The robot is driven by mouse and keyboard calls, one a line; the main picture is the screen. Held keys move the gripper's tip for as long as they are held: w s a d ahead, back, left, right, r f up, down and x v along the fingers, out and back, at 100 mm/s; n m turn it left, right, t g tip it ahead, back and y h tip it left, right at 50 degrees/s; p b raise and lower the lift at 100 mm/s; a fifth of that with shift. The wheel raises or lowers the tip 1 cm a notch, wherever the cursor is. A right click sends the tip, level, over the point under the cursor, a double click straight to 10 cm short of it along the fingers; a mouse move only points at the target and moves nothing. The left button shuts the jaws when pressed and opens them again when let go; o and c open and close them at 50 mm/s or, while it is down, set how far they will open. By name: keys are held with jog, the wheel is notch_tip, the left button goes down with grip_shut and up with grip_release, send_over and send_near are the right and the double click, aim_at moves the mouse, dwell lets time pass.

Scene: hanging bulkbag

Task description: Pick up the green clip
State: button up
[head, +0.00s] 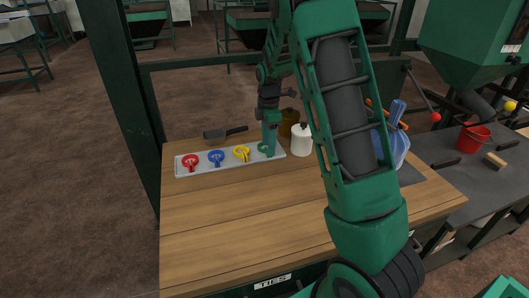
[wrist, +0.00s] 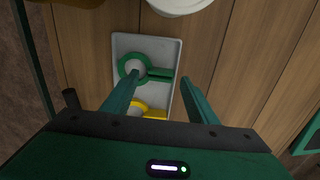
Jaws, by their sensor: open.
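The green clip (wrist: 131,67) lies at the end of a pale grey tray (wrist: 125,42), its ring to the left and its tail pointing right in the wrist view. My gripper (wrist: 163,78) is open above it, with the clip's tail between the two fingertips in the picture. The left finger overlaps part of the ring. I cannot tell the remaining height. In the head view my gripper (head: 268,150) points down over the tray's right end and partly hides the green clip (head: 263,147).
On the tray are a yellow clip (head: 242,152), a blue clip (head: 216,157) and a red clip (head: 190,161). A white jar (head: 301,140) stands close right of my gripper. A dark-bladed tool (head: 216,134) lies behind the tray. The wooden table's front (head: 240,220) is clear.

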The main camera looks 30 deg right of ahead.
jog(key=shift+f, duration=0.85)
jog(key=c, duration=0.9)
